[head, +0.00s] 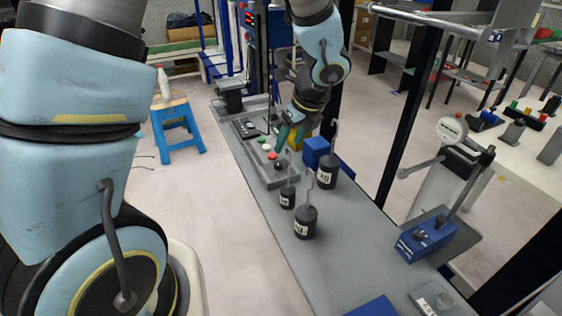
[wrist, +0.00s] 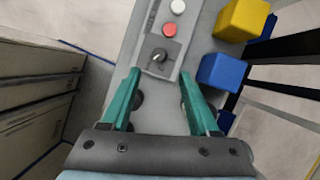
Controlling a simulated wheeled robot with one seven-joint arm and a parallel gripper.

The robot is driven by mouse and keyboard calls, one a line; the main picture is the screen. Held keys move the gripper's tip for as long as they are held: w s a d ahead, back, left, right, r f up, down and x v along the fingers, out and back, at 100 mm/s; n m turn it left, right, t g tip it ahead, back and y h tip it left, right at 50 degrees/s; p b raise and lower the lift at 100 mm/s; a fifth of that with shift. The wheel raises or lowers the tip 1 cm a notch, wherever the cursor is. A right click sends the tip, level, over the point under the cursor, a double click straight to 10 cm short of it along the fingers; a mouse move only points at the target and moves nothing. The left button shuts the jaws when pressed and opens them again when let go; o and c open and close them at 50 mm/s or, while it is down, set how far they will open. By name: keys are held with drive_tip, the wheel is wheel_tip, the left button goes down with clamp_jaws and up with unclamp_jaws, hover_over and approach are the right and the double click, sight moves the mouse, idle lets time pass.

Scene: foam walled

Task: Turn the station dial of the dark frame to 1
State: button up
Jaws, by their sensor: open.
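The station dial (wrist: 158,57) is a dark round knob with a light pointer, on a grey control panel (wrist: 166,72). Its numbers are too small to read. A red button (wrist: 170,28) and a white button (wrist: 178,6) sit in line beyond it. My gripper (wrist: 160,76) is open and empty, its two teal fingers apart, with the dial just beyond and between the fingertips in the wrist view. I cannot tell the exact height gap. In the head view my gripper (head: 284,142) hangs over the panel beside the red button (head: 272,155). The dial is small there.
A blue block (wrist: 222,73) and a yellow block (wrist: 241,19) stand right of the panel. Several dark hooked weights, one of them (head: 305,222), stand nearer on the grey bench (head: 335,265). A dark post (head: 410,115) rises at the bench's right side.

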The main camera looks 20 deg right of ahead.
sight(279, 163)
drive_tip(key=x, duration=0.8)
drive_tip(key=shift+a+f, duration=0.1)
drive_tip(key=shift+f, duration=0.3)
drive_tip(key=shift+c, duration=0.3)
clamp_jaws()
